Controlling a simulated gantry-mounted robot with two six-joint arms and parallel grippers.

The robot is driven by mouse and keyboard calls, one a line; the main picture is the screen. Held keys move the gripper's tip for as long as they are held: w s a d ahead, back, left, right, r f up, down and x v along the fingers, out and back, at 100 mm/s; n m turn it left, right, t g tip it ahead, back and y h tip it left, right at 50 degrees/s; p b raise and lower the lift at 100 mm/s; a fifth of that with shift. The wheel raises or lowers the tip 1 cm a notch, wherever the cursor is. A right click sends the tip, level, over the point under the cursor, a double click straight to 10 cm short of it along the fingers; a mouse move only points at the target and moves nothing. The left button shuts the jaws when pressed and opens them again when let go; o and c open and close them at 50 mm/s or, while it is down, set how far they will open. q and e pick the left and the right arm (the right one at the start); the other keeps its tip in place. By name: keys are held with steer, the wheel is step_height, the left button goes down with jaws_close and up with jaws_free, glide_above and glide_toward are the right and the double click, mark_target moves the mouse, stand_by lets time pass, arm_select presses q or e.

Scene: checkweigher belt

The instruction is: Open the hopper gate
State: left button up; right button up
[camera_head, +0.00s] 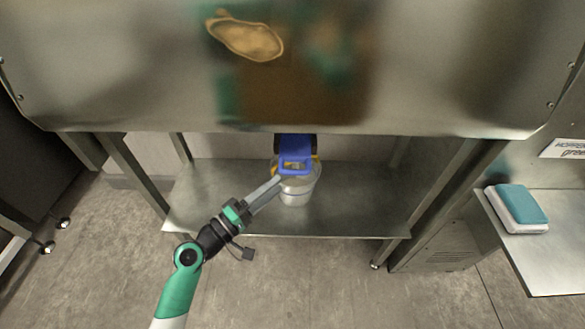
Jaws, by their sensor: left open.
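A blue gate handle (296,160) with an open frame at its lower end hangs under the front edge of the large metal hopper (440,80). Its dark mount is partly hidden below that edge. My left gripper (278,182) reaches up from the lower left, and its grey fingers end just left of and below the blue handle. The fingers are open. I cannot tell whether they touch the handle. My right gripper is not in view.
A whitish round container (295,194) stands on the metal shelf (365,200) below the handle. A teal-topped white pad (520,208) lies on a side table (545,265) at the right. A partly cut-off sign (567,149) is above it. Metal legs frame the shelf.

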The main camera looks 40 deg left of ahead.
mark_target(293, 170)
arm_select(q)
steer(key=w, duration=0.4)
steer(key=w+r, duration=0.1)
steer(key=w, duration=0.2)
steer(key=shift+w+d+b, duration=0.1)
steer(key=shift+b, duration=0.2)
jaws_close()
stand_by(0.9)
